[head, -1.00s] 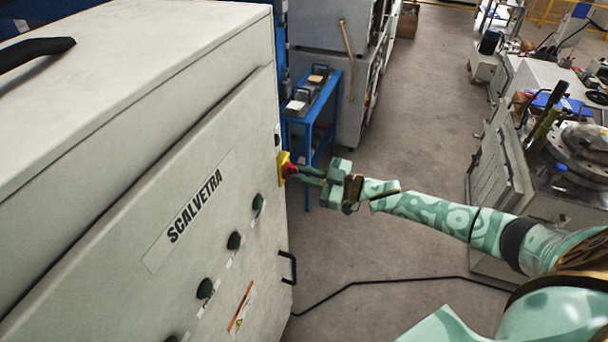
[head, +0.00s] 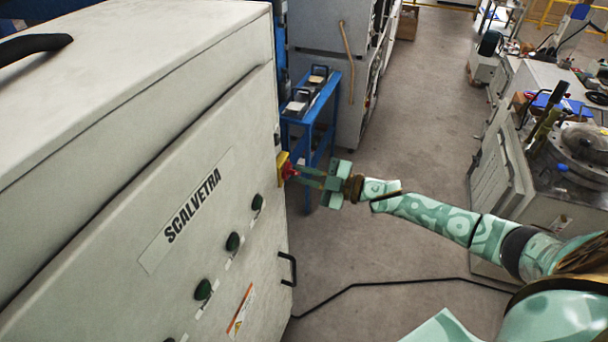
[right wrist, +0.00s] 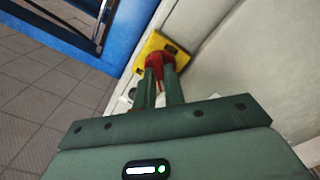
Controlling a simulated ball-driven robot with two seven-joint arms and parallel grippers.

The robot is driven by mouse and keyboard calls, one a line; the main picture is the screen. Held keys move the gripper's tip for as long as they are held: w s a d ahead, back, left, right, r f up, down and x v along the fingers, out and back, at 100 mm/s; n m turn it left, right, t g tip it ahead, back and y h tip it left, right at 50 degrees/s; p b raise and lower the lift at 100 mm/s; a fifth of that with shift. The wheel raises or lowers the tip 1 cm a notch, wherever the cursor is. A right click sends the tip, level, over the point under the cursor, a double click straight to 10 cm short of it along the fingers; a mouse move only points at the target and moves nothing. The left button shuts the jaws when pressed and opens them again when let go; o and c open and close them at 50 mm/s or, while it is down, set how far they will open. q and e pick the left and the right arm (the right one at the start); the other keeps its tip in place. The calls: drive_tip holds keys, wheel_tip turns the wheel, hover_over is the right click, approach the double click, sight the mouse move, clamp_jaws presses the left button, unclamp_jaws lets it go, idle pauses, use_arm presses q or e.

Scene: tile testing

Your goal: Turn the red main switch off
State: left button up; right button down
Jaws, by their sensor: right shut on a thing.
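The fingers hide part of the knob, and the switch's exact angle is hard to read. My left gripper is not in view.
A blue stand (head: 310,115) is behind. A machine bench (head: 550,180) stands at right. Grey floor between is clear, crossed by a black cable (head: 400,281).

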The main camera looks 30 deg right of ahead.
drive_tip(key=c, duration=1.5)
unclamp_jaws()
drive_tip(key=v, duration=1.6)
drive_tip(key=shift+s+d, duration=0.1)
drive_tip(key=shift+s, duration=0.1)
